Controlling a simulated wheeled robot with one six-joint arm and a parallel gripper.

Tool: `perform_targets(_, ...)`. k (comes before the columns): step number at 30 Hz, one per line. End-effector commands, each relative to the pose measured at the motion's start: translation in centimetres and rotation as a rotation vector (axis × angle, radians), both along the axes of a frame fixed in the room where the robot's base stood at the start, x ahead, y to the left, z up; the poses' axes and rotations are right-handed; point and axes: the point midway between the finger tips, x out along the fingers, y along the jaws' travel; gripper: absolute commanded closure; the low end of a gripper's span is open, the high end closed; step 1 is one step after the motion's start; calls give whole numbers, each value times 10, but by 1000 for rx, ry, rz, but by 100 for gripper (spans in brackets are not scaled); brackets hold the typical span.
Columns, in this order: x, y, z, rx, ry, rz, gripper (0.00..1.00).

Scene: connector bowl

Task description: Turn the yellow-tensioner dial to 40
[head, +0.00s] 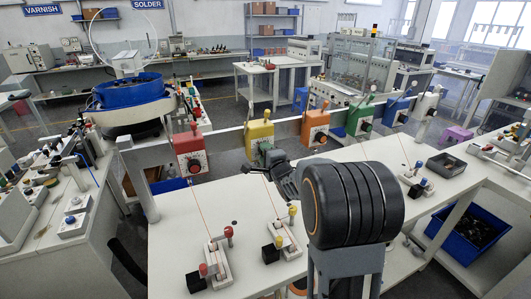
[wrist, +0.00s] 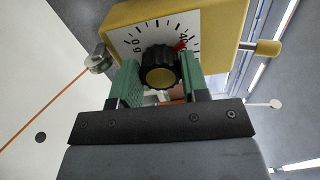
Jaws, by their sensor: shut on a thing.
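The yellow tensioner (head: 261,132) hangs on the grey rail in the head view, and its lower front is partly behind my gripper (head: 272,160). In the wrist view the yellow tensioner (wrist: 222,20) fills the top. Its white dial plate (wrist: 150,34) carries black ticks and numbers, seen turned and partly covered. The black dial knob (wrist: 159,68) has a yellow cap. A red pointer mark (wrist: 181,45) on the knob's edge lies close to a number starting with 4. My gripper (wrist: 160,80) is shut on the knob, one green finger on each side.
A red tensioner (head: 189,150) hangs to the left; orange (head: 315,127), green (head: 361,120) and blue (head: 396,110) ones hang to the right. An orange thread (wrist: 50,105) runs from a small roller (wrist: 98,60). Coloured-knob fixtures (head: 287,232) stand on the white table below.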

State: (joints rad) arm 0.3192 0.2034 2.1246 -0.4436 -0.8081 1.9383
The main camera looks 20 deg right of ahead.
Motion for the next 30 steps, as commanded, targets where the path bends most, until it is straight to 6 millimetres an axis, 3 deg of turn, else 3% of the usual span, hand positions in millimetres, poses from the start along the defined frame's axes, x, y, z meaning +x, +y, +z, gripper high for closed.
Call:
perform_targets(21, 0, 0, -1, 68, 1, 0, 82)
perform_targets(22, 0, 0, -1, 68, 1, 0, 57)
perform_targets(30, 0, 0, 0, 68, 1, 0, 33)
